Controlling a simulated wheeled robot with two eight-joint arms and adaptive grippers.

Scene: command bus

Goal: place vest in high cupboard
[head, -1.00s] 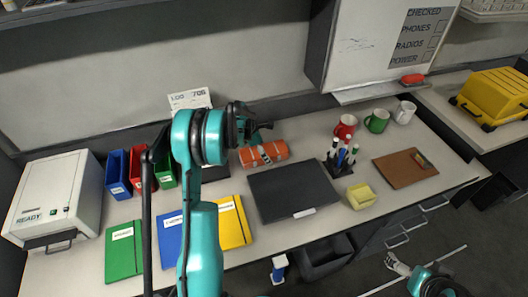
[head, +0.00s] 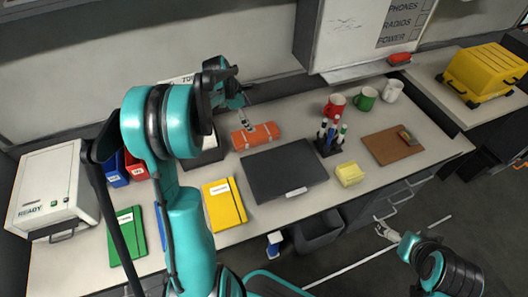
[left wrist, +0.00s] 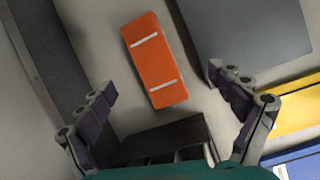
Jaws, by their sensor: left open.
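The vest (head: 255,136) is a folded orange bundle with two pale reflective strips. It lies on the counter behind the black folder, and also shows in the left wrist view (left wrist: 154,60). My left gripper (head: 238,110) is open above the vest's left part. In the left wrist view its fingers are spread on both sides of the vest's near end, with nothing between them. My right gripper (head: 385,232) is low at the right, away from the vest, and its opening is too small to judge. I cannot make out the high cupboard clearly.
A black folder (head: 283,172) lies in front of the vest. A yellow folder (head: 224,204), pen holder (head: 329,143), red mug (head: 334,104) and yellow sponge-like block (head: 349,173) are nearby. A white printer-like machine (head: 50,185) stands at the left.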

